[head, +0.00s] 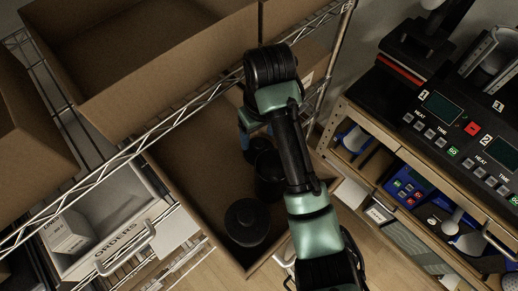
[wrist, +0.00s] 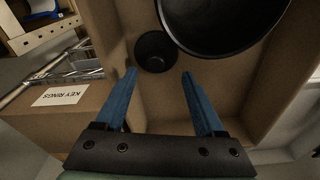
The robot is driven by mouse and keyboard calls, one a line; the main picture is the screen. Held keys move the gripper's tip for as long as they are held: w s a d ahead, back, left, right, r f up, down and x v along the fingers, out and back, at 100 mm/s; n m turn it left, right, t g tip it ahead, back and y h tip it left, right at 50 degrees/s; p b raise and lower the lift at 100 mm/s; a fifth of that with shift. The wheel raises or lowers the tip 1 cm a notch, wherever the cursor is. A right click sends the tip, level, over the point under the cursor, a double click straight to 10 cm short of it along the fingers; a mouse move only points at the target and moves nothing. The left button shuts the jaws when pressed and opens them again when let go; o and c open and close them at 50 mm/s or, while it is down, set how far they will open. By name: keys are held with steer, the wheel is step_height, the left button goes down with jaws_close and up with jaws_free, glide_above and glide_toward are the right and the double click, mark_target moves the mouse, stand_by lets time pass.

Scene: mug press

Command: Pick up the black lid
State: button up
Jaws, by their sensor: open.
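Several black round things lie in an open cardboard box. A small black round piece (wrist: 156,51) shows just beyond and between the fingertips. A large black round thing (wrist: 222,22) is cut off at the top. I cannot tell which matches the lid.
The cardboard box's (wrist: 265,70) walls stand close around my fingers. A wire shelf (head: 165,130) carries larger boxes above. A white bin marked ORDERS (head: 115,235) is at left. A bench with heat presses (head: 445,110) is at right.

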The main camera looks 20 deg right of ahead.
mark_target(259, 143)
steer(key=f, duration=0.1)
steer(key=f+p, duration=0.1)
steer(key=f, duration=0.1)
steer(key=f+p, duration=0.1)
steer(key=shift+w+d+f, duration=0.3)
steer(key=shift+w+f, duration=0.1)
jaws_close()
